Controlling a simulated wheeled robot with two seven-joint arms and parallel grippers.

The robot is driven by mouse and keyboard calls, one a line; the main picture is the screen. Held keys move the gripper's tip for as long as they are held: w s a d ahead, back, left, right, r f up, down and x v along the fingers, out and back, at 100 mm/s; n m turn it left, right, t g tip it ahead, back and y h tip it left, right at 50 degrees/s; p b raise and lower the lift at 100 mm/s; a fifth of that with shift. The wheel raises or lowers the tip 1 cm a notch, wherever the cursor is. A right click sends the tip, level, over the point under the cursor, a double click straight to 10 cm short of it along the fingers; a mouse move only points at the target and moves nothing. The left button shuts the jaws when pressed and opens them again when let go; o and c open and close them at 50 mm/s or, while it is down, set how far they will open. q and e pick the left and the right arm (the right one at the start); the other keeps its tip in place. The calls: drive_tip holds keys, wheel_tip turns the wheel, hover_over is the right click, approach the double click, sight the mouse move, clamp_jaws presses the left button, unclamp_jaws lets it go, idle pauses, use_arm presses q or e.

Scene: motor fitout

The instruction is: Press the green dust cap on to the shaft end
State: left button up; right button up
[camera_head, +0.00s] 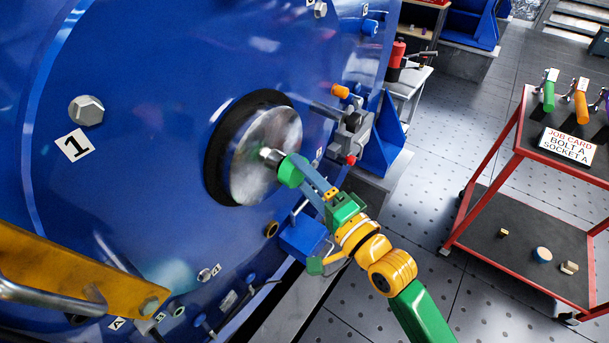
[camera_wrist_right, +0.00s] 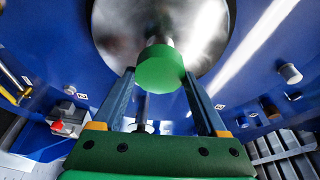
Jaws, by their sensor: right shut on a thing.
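The green dust cap (camera_head: 291,171) is round and sits between the fingertips of my right gripper (camera_head: 303,173). My right gripper is shut on it, and the wrist view shows the cap (camera_wrist_right: 160,68) between the two blue-grey fingers (camera_wrist_right: 158,80). The metal shaft end (camera_head: 268,155) sticks out from a shiny steel disc (camera_head: 262,160) on the blue motor housing (camera_head: 170,60). The cap is right in front of the shaft end and looks roughly in line with it. I cannot tell whether they touch. The cap hides most of the shaft in the wrist view. My left gripper is not in view.
A yellow bar (camera_head: 75,270) crosses the lower left. A grey fixture with an orange knob (camera_head: 341,91) and red button (camera_head: 351,160) stands right of the disc. A red-framed cart (camera_head: 517,150) with tools and a job card (camera_head: 567,144) is at the right. The floor between is clear.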

sight(297, 178)
idle(0.5)
drive_tip(key=shift+w+a+p, duration=0.25)
drive_tip(key=shift+w+a, duration=0.2)
drive_tip(key=shift+a, duration=0.2)
drive_tip(key=shift+w+a+p, duration=0.2)
drive_tip(key=shift+w+a, duration=0.25)
drive_tip(key=shift+a, duration=0.15)
drive_tip(key=o, duration=1.2)
drive_tip(key=shift+o, duration=0.2)
drive_tip(key=v, duration=0.6)
drive_tip(key=shift+s+d+f+b, duration=0.1)
drive_tip(key=shift+s+b, duration=0.05)
drive_tip(key=shift+b, duration=0.15)
drive_tip(key=shift+s+d, duration=0.2)
drive_tip(key=shift+s, duration=0.1)
